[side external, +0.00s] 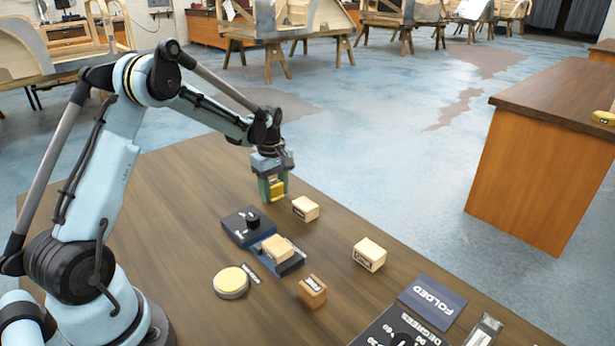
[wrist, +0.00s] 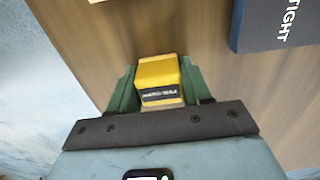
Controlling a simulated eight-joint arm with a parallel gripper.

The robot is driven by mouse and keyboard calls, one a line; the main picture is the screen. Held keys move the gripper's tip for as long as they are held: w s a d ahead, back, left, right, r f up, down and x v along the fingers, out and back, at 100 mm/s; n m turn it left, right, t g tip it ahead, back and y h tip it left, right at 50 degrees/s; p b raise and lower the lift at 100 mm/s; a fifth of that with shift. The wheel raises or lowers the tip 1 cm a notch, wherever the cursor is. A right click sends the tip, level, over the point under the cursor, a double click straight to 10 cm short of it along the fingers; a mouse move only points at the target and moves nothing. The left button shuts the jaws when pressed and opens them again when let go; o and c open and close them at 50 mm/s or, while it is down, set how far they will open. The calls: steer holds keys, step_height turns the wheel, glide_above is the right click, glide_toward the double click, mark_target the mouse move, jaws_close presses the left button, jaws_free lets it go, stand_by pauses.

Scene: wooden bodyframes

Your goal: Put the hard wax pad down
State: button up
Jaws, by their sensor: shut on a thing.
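The hard wax pad (wrist: 158,74) is a small yellow block with a dark label on one side, its lettering too blurred to read surely. My gripper (wrist: 160,88) is shut on it, with a green finger on each side. In the side external view my gripper (side external: 272,196) points down near the table's far edge and the yellow pad (side external: 278,189) shows between the fingers. I cannot tell whether the pad touches the wood or hangs just above it.
Light wooden blocks stand right of my gripper (side external: 305,208) and farther right (side external: 369,255); a browner one (side external: 312,292) stands nearer. A dark box with a knob (side external: 240,238) and a blue tray holding a block (side external: 292,264) are close. A round tin (side external: 231,283) lies in front.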

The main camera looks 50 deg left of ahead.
mark_target(274, 183)
steer(key=shift+f, duration=0.2)
steer(key=shift+f, duration=0.45)
steer(key=o, duration=1.1)
step_height(274, 183, up, 13)
steer(key=shift+r, duration=0.1)
steer(key=s+d+r+m+t, duration=0.2)
steer(key=s+d+r+m, duration=0.1)
steer(key=d+m, duration=0.25)
steer(key=s+d+r+m+t, duration=0.2)
steer(key=s+d+m, duration=0.15)
steer(key=d, duration=0.25)
steer(key=shift+s+d+f+m+t, duration=0.55)
steer(key=shift+s+d+m, duration=0.75)
steer(key=shift+m, duration=0.2)
steer(key=shift+s+d+f+m+t, duration=0.5)
steer(key=shift+s+d+m, duration=0.7)
steer(key=shift+s+m, duration=0.25)
steer(key=shift+s+d+f+m+t, duration=0.55)
steer(key=shift+s+d+m, duration=0.75)
steer(key=shift+m, duration=0.25)
